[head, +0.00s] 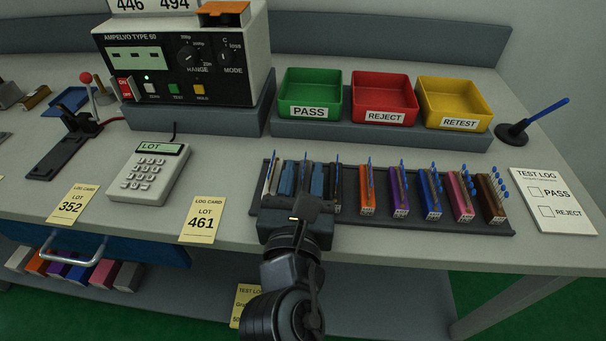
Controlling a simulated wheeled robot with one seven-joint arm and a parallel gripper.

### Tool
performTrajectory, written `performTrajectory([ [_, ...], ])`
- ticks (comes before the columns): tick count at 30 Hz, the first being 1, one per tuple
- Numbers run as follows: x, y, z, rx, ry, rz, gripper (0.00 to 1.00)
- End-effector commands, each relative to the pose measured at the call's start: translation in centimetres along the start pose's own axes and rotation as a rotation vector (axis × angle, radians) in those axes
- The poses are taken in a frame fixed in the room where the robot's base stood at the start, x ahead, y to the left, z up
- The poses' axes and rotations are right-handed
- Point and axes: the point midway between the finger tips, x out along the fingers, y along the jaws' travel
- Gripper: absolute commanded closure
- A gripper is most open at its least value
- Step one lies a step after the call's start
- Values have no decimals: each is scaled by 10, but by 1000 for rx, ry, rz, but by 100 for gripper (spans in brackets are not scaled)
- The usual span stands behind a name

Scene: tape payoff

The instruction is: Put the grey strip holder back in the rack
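The dark rack (440,229) lies on the bench in front of the coloured trays. My gripper (302,180) reaches over its left part from the front, with a blue-grey finger on each side of a narrow piece. My gripper's body hides most of that piece and the rack beneath it, so I cannot tell whether the fingers touch it. I cannot make out for certain which piece is the grey strip holder. Orange (367,190), purple (400,192), blue (431,195), pink (460,198) and brown (490,199) holders stand in the rack's right part.
Green (310,94), red (384,98) and yellow (455,104) trays stand behind the rack. A keypad (151,173) and a lot 461 card (203,219) lie left of it; a test log sheet (552,201) lies right. More holders (78,271) sit below the bench at left.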

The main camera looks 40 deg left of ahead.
Motion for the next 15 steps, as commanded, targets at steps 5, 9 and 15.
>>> performTrajectory([
  [5, 0, 0, 0, 0, 0, 0, 66],
  [9, -1, 0, 4, 0, -1, 1, 66],
  [15, -31, 0, 2, 0, 2, 1, 66],
])
